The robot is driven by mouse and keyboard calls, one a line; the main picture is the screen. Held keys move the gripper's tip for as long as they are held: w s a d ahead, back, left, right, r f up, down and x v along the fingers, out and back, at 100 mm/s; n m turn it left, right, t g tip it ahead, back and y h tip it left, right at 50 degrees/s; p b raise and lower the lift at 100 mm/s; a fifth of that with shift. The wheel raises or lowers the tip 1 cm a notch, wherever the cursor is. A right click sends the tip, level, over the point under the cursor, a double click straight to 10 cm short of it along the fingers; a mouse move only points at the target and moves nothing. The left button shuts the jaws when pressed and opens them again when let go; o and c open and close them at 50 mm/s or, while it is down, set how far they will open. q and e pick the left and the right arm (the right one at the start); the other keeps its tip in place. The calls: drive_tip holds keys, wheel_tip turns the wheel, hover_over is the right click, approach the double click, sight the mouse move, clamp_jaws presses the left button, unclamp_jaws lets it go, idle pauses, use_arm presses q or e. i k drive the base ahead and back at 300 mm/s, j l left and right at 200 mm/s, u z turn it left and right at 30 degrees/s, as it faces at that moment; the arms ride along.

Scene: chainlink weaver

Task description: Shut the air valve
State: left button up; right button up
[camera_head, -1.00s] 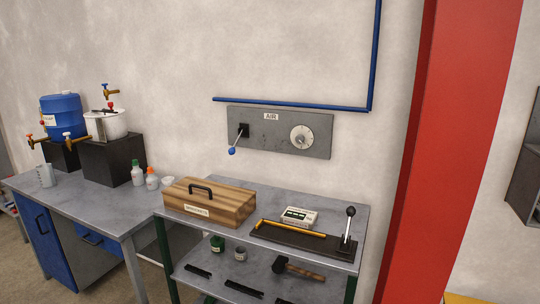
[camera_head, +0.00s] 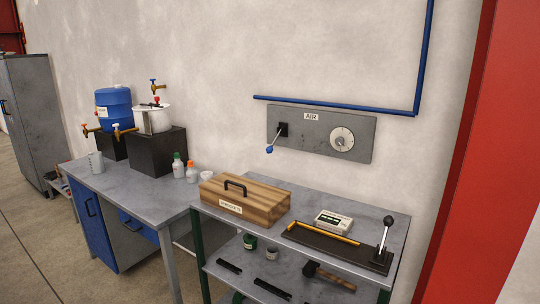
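The grey AIR panel (camera_head: 320,133) is mounted on the wall right of centre, under a blue pipe (camera_head: 340,104). At its left is the air valve lever (camera_head: 274,142), with a black pivot block and a blue ball at its end. The lever slants down and to the left. A round white dial gauge (camera_head: 342,139) sits at the panel's right; its reading is too small to tell. Neither of my grippers shows in the head view.
A grey table below the panel holds a wooden box (camera_head: 245,200), a small white device (camera_head: 333,222) and a black base with an upright lever (camera_head: 386,237). A workbench (camera_head: 140,193) with a blue drum (camera_head: 114,108) stands left. A red column (camera_head: 480,170) is at right.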

sight(269, 150)
drive_tip(key=i+j+z, duration=0.15)
drive_tip(key=i+z, duration=0.15)
drive_tip(key=i, duration=0.15)
drive_tip(key=i+j+z, duration=0.6)
drive_tip(key=i, duration=0.2)
